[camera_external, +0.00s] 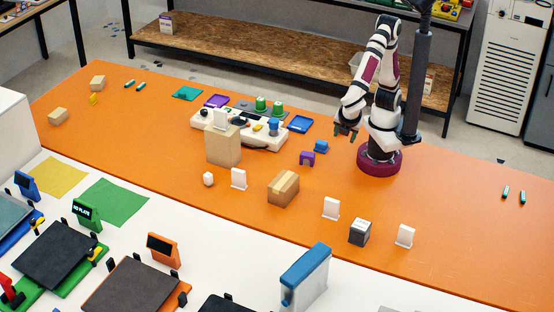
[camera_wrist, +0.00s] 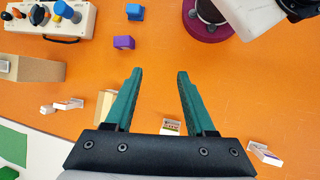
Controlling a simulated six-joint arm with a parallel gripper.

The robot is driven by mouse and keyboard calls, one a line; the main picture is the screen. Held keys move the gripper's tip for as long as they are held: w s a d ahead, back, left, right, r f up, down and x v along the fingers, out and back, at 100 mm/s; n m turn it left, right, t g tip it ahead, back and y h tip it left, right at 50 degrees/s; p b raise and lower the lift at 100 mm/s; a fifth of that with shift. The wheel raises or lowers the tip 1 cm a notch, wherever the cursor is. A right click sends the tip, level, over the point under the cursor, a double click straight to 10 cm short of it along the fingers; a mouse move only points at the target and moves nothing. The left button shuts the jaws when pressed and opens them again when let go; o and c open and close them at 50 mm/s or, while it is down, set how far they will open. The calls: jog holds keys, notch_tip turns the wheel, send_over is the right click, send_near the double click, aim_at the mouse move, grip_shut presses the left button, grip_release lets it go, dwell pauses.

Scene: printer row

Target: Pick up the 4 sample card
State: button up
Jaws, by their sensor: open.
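Several small white cards stand upright on the orange table: a left one (camera_external: 239,178), a middle one (camera_external: 331,207) and a right one (camera_external: 405,236). I cannot read a number on any of them. In the wrist view, a white card-like piece (camera_wrist: 264,154) lies at the lower right and another (camera_wrist: 68,104) at the left. A small white item with dark print (camera_wrist: 170,127) shows between the finger bases, partly hidden by my gripper. My gripper (camera_external: 347,131) is open and empty above the table, apart from the cards. Its teal fingers (camera_wrist: 160,76) are spread wide.
A taped cardboard box (camera_external: 284,188) stands between the left and middle cards. A dark cube with a white top (camera_external: 359,233) sits between the middle and right cards. A purple block (camera_external: 307,157) and blue block (camera_external: 321,146) lie near my base. The table's right side is mostly clear.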

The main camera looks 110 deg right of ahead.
jog(key=s+a+f+n+t+h, duration=0.2)
jog(key=a+f+n+t, duration=0.35)
jog(key=a+n, duration=0.45)
jog(key=s+a+f+n+t+h, duration=0.2)
jog(key=a+f+n+t, duration=0.4)
jog(key=a, duration=0.6)
jog(key=n, duration=0.2)
send_over(338, 217)
notch_tip(338, 217, down, 5)
jog(key=shift+f, duration=0.2)
grip_shut()
